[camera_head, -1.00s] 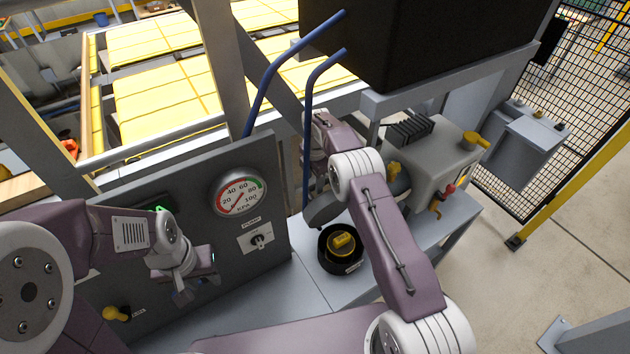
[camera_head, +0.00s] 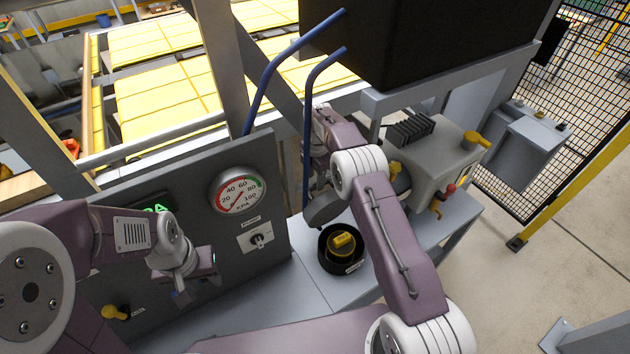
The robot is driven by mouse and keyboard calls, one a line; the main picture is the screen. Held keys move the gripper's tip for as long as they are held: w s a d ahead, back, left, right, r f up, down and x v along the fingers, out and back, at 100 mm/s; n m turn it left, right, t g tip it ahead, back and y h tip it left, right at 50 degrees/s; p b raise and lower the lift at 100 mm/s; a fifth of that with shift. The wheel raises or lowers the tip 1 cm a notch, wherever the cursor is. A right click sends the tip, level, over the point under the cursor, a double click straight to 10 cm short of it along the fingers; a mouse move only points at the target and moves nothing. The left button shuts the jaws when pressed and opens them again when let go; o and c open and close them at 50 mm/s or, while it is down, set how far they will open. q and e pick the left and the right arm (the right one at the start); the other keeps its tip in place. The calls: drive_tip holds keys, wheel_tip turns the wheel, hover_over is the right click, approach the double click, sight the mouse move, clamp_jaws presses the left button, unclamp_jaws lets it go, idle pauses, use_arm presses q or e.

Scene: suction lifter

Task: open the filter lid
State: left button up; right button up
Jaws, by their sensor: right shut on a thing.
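The filter is a black round cup (camera_head: 330,262) on the grey bench, with a yellow element (camera_head: 343,243) visible in its open top. A dark disc, which looks like the filter lid (camera_head: 322,212), stands tilted above the cup's back left edge, partly hidden by my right arm. My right gripper (camera_head: 316,190) is shut at the lid; its fingertips are mostly hidden behind my arm and the lid. My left gripper (camera_head: 181,292) hangs in front of the grey panel at the left, away from the filter; its finger gap is too small to tell.
The grey panel (camera_head: 225,255) carries a pressure gauge (camera_head: 238,190), a pump switch (camera_head: 258,239) and a yellow-handled valve (camera_head: 116,312). A grey pump (camera_head: 440,155) stands right of the filter. Blue pipes (camera_head: 309,130) rise behind the lid. The bench front is clear.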

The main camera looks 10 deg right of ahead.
wheel_tip(320, 180, up, 8)
drive_tip(key=b, duration=0.1)
drive_tip(key=shift+s, duration=0.25)
drive_tip(key=shift+f, duration=0.1)
